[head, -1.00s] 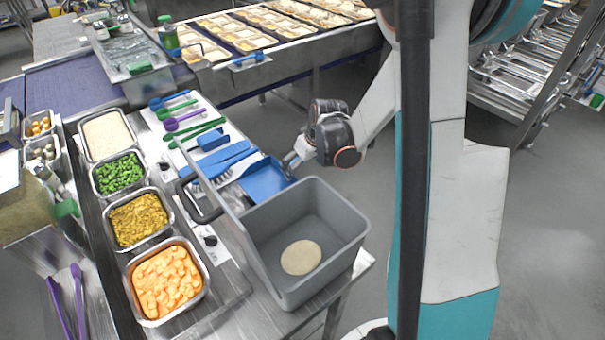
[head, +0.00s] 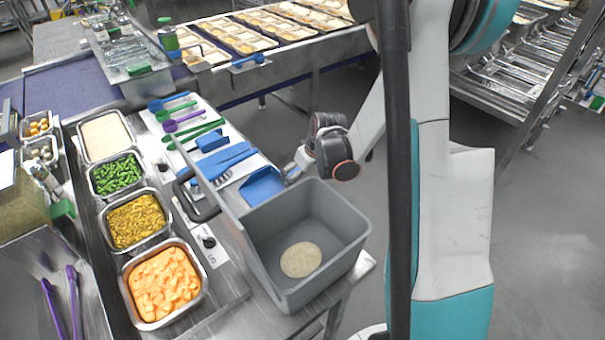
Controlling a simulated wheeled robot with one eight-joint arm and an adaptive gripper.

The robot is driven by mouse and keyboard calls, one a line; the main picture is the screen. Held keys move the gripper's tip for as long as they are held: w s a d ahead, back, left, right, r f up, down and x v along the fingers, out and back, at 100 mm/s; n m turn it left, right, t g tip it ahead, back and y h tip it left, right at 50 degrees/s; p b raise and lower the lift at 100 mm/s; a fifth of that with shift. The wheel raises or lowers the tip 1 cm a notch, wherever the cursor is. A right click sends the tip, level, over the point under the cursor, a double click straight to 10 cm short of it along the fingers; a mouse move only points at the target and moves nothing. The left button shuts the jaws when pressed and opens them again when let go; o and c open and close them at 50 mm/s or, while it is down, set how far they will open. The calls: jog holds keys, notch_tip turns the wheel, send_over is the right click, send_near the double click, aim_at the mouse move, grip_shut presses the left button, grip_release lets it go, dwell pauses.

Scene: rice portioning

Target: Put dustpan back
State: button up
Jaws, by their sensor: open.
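The blue dustpan (head: 263,187) lies at the right end of the white tool mat, just behind the grey bin (head: 300,208). The bin hides part of its near side. My gripper (head: 291,172) is open at the dustpan's right edge, low over the table's edge. Its fingertips are small and partly hidden, so I cannot tell whether they touch the dustpan. A blue brush (head: 222,176) with bristles lies left of the dustpan.
The bin holds a round pale patch of grain-like material. Several utensils, including a purple scoop (head: 185,121), lie on the white mat. Food pans, such as the carrot pan (head: 163,284), line the left. Open floor lies right of the table.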

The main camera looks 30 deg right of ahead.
jog(key=shift+r, duration=0.1)
jog(key=p+v, duration=0.4)
jog(key=v, duration=0.8)
